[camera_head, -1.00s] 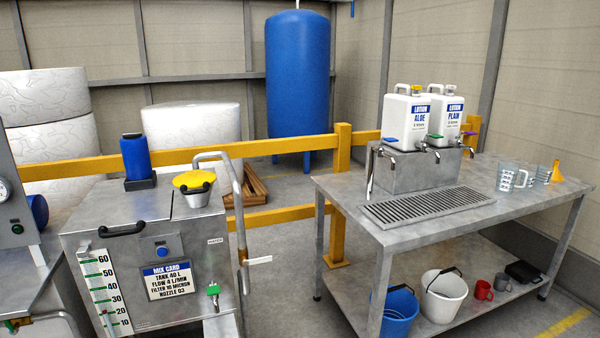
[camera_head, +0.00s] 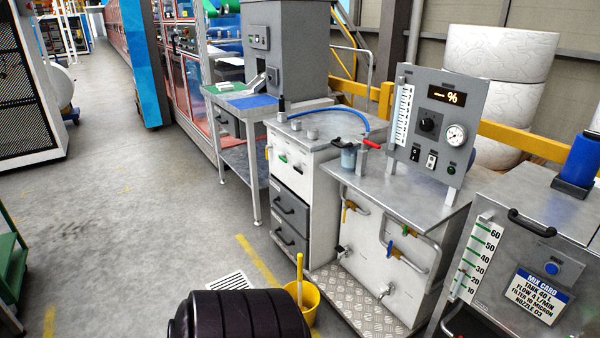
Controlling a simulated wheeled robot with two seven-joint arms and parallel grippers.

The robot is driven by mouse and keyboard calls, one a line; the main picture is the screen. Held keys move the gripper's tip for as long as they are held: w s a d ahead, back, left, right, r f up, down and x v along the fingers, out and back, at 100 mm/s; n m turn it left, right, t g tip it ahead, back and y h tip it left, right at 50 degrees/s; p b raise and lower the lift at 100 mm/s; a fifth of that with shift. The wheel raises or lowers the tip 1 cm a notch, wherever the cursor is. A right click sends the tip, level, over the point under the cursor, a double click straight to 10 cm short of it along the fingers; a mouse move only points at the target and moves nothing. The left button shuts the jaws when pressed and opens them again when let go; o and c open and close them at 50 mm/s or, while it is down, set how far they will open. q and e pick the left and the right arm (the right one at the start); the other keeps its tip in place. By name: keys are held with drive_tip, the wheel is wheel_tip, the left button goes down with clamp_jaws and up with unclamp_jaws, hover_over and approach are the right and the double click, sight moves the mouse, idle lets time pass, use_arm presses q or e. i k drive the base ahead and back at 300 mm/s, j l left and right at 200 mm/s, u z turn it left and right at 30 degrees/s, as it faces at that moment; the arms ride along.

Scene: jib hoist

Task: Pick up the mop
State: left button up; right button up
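A yellow bucket (camera_head: 309,304) stands on the floor at the bottom centre of the head view, in front of the white and grey cabinets. A yellow stick (camera_head: 299,272) stands nearly upright in it and looks like the mop's handle. The lower end of the stick is hidden in the bucket, so I cannot see a mop head. Neither of my grippers is in view.
A checkered metal step (camera_head: 358,300) is to the right. Open concrete floor (camera_head: 110,220) spreads to the left.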

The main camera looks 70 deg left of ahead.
sight(299, 256)
drive_tip(key=u, duration=2.3)
